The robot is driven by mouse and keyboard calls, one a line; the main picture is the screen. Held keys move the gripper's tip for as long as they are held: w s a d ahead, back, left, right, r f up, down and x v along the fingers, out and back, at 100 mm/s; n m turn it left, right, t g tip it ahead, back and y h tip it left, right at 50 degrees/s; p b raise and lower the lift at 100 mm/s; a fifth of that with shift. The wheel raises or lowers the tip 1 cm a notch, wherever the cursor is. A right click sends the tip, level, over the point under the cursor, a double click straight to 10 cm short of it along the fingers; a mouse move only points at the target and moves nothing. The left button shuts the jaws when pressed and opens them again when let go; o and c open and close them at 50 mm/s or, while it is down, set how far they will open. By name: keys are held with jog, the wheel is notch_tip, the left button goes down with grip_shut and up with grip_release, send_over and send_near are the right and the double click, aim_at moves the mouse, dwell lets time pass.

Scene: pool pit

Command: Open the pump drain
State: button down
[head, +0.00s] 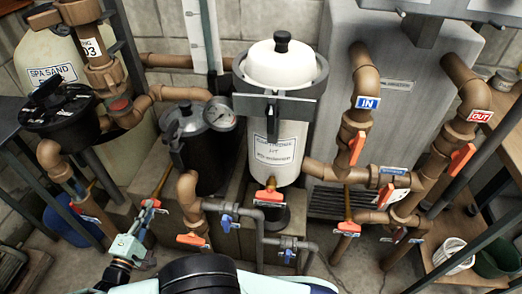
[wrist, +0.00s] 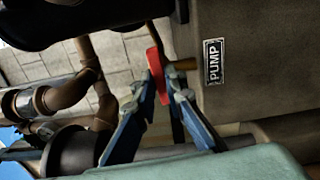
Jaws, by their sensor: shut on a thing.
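The pump drain valve has a red handle (wrist: 155,68) on a short brass stem. It comes out beside a "PUMP" plate (wrist: 214,62) on a grey-brown block in the wrist view. My gripper (wrist: 160,82) has its blue fingers on either side of the handle and is shut on it. In the head view my gripper (head: 143,216) is at the lower left, its fingers at the brass stem (head: 160,181) below the black pump (head: 197,150).
A brown pipe with a red-handled valve (head: 193,239) stands just right of my gripper. Grey pipes with blue handles (head: 228,223) are farther right. A black multiport valve (head: 62,108) and a pipe are left. A white canister (head: 277,150) stands behind.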

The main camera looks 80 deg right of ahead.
jog(key=n+b, duration=0.1)
jog(key=n, duration=1.6)
jog(key=shift+n+b, duration=0.3)
jog(key=shift+b, duration=0.05)
jog(key=c, duration=1.9)
grip_release()
jog(key=shift+s+a, duration=0.15)
jog(key=shift+a, duration=1.65)
jog(key=shift+s+a, duration=0.15)
jog(key=shift+a, duration=1.6)
